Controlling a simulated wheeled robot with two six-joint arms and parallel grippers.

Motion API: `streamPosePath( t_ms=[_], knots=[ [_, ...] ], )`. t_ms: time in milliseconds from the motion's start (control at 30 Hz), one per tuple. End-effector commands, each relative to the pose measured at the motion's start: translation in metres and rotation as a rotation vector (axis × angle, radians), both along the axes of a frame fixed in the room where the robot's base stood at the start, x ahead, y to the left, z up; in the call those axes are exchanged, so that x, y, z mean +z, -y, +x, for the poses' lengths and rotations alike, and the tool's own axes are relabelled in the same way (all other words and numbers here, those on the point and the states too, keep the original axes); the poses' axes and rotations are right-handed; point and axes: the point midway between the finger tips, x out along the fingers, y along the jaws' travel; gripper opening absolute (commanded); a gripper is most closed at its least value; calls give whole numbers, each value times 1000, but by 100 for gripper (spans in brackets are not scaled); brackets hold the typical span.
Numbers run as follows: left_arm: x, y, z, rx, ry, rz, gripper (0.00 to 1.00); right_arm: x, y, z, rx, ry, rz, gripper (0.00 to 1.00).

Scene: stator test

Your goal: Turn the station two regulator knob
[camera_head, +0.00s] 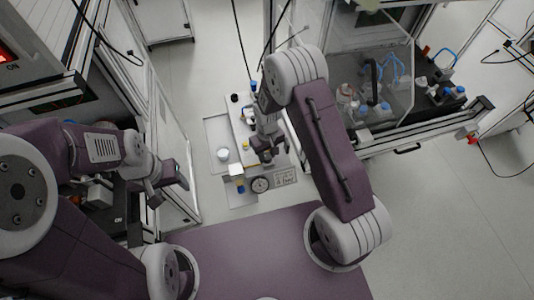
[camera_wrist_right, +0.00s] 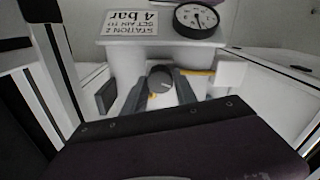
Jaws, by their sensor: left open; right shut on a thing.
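The station two regulator knob (camera_wrist_right: 161,79) is dark grey and round with a light pointer mark. It sits in the middle of the right wrist view. My right gripper (camera_wrist_right: 158,88) has a finger on each side of it and is shut on it. In the head view my right gripper (camera_head: 267,154) is over the station panel and hides the knob. A round pressure gauge (camera_wrist_right: 196,17) and a label (camera_wrist_right: 134,22) reading "Station 2, set air to 4 bar", upside down, are beyond the knob. My left gripper (camera_head: 170,181) is open, apart from the panel at the left.
A white cup (camera_head: 223,154) and small coloured parts stand on the pale panel (camera_head: 214,130) left of my right gripper. A clear-doored cabinet (camera_head: 345,70) with bottles is at the right. A framed enclosure stands at the left. The floor at lower right is clear.

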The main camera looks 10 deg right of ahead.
Motion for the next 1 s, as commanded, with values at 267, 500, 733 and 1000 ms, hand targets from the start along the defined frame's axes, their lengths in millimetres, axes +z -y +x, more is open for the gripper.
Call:
streamPosePath(
  t_ms=[267, 500, 733, 1000],
  knots=[
    [2, 0, 0, 0, 0, 0, 61, 2, 0, 1, 123, 1, 1, 0],
    [3, 0, 0, 0, 0, 0, 61, 2, 0, 1, 166, 1, 0, 0],
    [3, 0, 0, 0, 0, 0, 61, 2, 0, 1, 171, 2, 0, 0],
    [3, 0, 0, 0, 0, 0, 61, 2, 0, 1, 169, 2, 0, 56]
  ],
)
